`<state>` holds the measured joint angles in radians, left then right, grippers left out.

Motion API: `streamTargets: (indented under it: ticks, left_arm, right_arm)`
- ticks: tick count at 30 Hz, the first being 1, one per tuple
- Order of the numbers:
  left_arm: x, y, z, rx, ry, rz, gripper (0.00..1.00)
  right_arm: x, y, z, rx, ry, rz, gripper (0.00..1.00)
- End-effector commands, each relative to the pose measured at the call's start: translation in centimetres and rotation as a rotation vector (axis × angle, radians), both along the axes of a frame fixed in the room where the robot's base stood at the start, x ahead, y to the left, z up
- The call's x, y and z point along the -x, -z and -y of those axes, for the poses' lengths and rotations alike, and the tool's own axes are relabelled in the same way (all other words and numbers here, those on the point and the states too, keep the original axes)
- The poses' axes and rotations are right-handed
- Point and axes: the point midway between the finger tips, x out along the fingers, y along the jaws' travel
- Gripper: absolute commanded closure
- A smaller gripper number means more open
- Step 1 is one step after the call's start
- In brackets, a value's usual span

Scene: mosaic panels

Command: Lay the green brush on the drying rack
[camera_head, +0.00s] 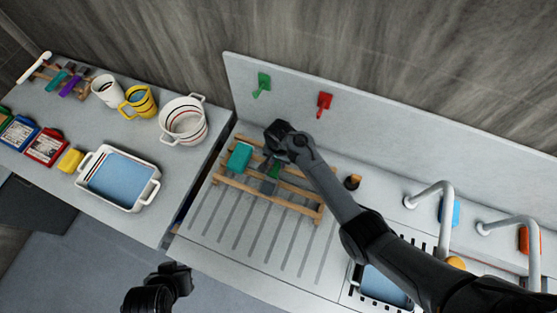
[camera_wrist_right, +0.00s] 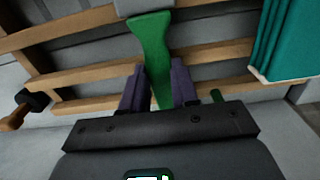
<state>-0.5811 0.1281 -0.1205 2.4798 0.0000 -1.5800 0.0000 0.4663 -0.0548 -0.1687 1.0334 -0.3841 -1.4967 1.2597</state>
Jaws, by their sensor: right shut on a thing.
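The green brush (camera_head: 274,171) has a green handle and a grey head (camera_head: 268,187). It is at the wooden drying rack (camera_head: 297,204), on the ribbed counter. My right gripper (camera_head: 275,163) is shut on the brush handle. In the right wrist view the handle (camera_wrist_right: 154,58) runs between the two fingers, and the grey head at the top is cut off. The brush lies across the rack's rails; I cannot tell whether it touches them. My left gripper (camera_head: 182,278) is low in the head view, away from the rack; its jaw opening is unclear.
A teal block (camera_head: 240,157) sits on the rack's left end. A small wooden-handled thing (camera_head: 352,182) stands right of the rack. Green (camera_head: 263,84) and red (camera_head: 324,103) pieces are on the back panel. A sink basin with blue water (camera_head: 385,288) is at the right.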

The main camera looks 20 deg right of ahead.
Motion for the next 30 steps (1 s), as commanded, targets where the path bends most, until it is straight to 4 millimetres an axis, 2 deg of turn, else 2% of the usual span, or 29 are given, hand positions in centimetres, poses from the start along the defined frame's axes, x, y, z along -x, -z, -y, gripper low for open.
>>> streamTargets:
  ticks: [5, 6, 11, 23, 30]
  left_arm:
    - [0.0, 0.1, 0.0, 0.0, -0.001, 0.001, 1.0]
    - [0.0, 0.1, 0.0, 0.0, -0.001, 0.001, 1.0]
    - [-0.1, 0.0, 0.1, 0.004, -0.003, 0.001, 1.0]
    - [-0.1, -0.1, 0.3, 0.013, -0.01, 0.001, 1.0]
    - [-0.1, -0.3, 0.2, 0.01, -0.007, 0.002, 1.0]
  right_arm:
    - [0.0, 0.2, 0.0, 0.0, -0.001, 0.0, 1.0]
    - [0.0, 0.2, 0.0, 0.0, -0.001, 0.0, 0.68]
    - [0.0, 0.2, 0.0, 0.0, -0.001, 0.0, 0.46]
    - [0.0, -0.4, 0.0, 0.0, 0.0, 0.0, 0.46]
    - [-0.1, -3.8, -0.1, -0.002, 0.001, 0.003, 0.46]
